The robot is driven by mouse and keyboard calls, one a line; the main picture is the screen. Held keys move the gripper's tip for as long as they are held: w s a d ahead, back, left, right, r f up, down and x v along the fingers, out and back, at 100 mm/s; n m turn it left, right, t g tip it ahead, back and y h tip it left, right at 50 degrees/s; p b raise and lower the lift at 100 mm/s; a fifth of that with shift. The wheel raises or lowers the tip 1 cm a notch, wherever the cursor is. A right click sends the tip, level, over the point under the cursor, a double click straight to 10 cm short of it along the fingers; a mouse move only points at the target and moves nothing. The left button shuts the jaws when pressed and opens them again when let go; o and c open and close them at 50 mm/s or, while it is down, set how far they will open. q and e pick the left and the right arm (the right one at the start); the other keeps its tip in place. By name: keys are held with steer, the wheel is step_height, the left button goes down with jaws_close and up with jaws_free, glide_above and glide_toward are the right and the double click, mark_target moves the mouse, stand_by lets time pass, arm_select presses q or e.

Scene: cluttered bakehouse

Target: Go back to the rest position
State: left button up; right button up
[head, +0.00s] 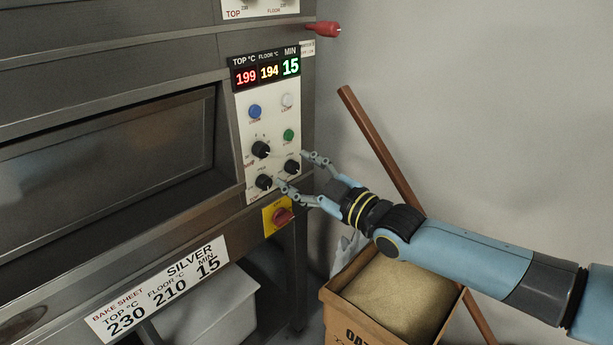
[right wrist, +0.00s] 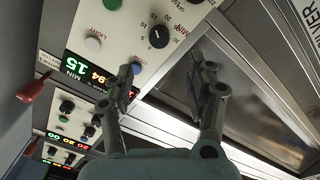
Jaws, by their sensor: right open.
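My right gripper (head: 293,172) is open in front of the oven's control panel (head: 272,190). In the head view its fingers appear on either side of the lower right black knob (head: 291,167); I cannot tell whether they touch it. In the right wrist view, the open fingers (right wrist: 166,82) have nothing between them, and a black knob (right wrist: 158,37) marked MIN shows beyond the tips. The display (head: 267,71) reads top 199, floor 194, min 15. My left gripper is in neither view.
A red-handled yellow switch (head: 280,216) sits below the panel. A red handle (head: 323,29) sticks out above right. A cardboard box (head: 350,312) of grainy stuff stands under my right arm, and a brown pole (head: 377,140) leans behind it. A card (head: 158,290) reads SILVER 230, 210, 15.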

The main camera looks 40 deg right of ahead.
steer(key=shift+s, duration=0.85)
